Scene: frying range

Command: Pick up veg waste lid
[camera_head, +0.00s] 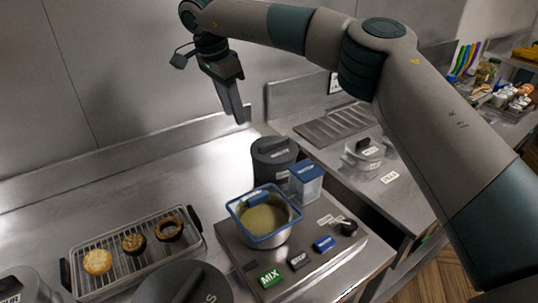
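No label reading "veg waste" can be made out, so I cannot tell which lid is the veg waste lid. A dark grey round lid (188,283) with a raised bar handle and partly cut-off lettering lies at the bottom edge. A dark lidded bin (272,172) stands upright behind the blue-rimmed container; its label is too small to read. My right gripper (238,118) hangs high near the back wall, fingers down, apart from everything and holding nothing visible. Its fingers overlap from this side, so their gap is hidden. My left gripper is not in view.
A blue-rimmed container (264,238) sits on a panel with several labelled blocks, a blue-and-clear box (306,182) beside it. A wire rack tray (128,248) holds three baked items. A clear-lidded pot (363,154) stands right. The counter at back left is clear.

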